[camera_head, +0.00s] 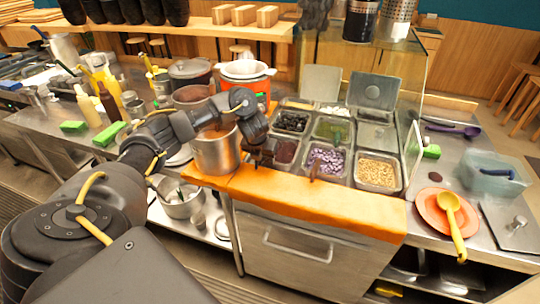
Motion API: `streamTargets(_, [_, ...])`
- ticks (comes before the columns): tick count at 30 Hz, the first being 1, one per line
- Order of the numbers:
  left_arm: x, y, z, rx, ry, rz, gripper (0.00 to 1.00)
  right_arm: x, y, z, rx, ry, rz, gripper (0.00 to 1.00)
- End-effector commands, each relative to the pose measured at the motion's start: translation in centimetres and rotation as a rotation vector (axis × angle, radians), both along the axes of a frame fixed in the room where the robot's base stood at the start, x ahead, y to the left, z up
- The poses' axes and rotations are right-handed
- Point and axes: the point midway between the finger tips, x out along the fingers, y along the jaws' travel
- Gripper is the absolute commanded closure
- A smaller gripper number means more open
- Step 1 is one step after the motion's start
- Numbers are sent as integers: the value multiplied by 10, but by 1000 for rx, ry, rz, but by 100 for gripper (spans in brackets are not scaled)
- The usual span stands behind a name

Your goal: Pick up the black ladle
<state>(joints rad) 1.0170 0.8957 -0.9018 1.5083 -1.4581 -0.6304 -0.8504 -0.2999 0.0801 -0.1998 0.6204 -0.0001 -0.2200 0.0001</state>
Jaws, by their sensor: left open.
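My left arm comes in from the left, and its dark gripper (262,158) is open above the front edge of the counter. It is just right of a steel pot (217,150) and near the topping bins. I see nothing between its fingers, but they are small and dark. I cannot make out a clearly black ladle. A dark purple ladle (455,130) lies on the counter at the right, far from the gripper. A yellow ladle (452,222) rests on an orange plate (432,208) at the front right. My right gripper is not in view.
Steel bins hold dark beans (291,122), purple pieces (326,160) and tan nuts (376,171). An orange cloth or board (310,198) lines the front edge. A clear tub (490,178) stands at the right. Bottles (108,102) and green sponges (108,134) crowd the left counter.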

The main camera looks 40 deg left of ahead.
Motion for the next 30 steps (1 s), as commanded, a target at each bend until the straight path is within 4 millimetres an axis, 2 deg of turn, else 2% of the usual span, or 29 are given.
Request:
streamTargets(7, [1, 0, 0, 0, -1, 0, 54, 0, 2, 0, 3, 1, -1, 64])
streamTargets(18, [0, 0, 0, 0, -1, 0, 100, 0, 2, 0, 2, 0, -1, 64])
streamTargets(26, [1, 0, 1, 0, -1, 0, 100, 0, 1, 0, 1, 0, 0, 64])
streamTargets(30, [1, 1, 8, 0, -3, 1, 100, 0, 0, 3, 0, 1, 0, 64])
